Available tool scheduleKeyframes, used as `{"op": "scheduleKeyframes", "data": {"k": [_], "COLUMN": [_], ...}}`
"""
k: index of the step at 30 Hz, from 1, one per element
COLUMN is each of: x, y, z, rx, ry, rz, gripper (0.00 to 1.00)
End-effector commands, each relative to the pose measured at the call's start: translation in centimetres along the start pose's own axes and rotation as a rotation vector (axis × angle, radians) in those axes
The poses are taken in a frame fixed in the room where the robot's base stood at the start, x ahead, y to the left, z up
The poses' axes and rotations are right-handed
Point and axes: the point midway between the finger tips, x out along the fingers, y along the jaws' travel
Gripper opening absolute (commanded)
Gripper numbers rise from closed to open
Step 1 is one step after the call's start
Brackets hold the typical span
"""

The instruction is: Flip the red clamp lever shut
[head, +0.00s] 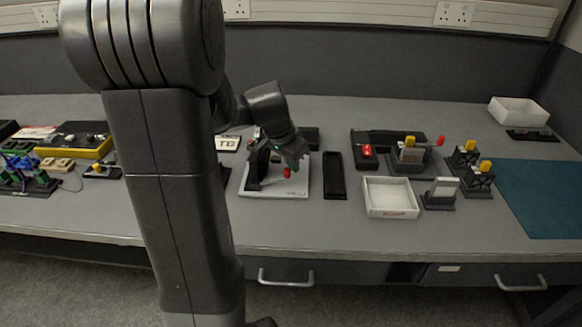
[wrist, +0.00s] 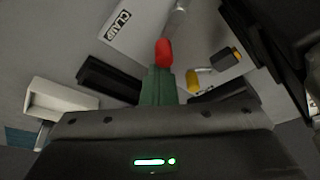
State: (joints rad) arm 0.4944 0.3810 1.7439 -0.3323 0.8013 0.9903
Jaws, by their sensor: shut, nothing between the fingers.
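The clamp's white plate (head: 287,188) lies on the bench in the middle of the head view, with a dark upright bracket (head: 258,161) at its left. The lever's red tip (head: 287,173) is at the end of a grey bar (head: 265,183) that runs left, low over the plate. In the wrist view the red tip (wrist: 163,52) is just beyond the green fingers (wrist: 158,85), on a grey bar (wrist: 178,18). My gripper (head: 294,158) is shut and empty above the tip. I cannot tell whether they touch.
A long black tray (head: 335,176) lies right of the plate, then a white bin (head: 391,209). Yellow-topped fixtures (head: 480,166) and another red-tipped lever (head: 439,141) stand farther right. A teal mat (head: 545,200) covers the right end. The bench front before the plate is clear.

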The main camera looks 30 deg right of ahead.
Motion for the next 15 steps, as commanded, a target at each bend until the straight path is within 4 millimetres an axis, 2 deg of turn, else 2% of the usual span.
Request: {"op": "scheduleKeyframes", "data": {"k": [5, 15], "x": [0.13, -0.02], "y": [0.38, 0.53], "z": [0.35, 0.14], "rx": [0.094, 0.093], "ry": [-0.001, -0.002], "rz": [0.033, 0.033], "gripper": [0.00, 0.00]}}
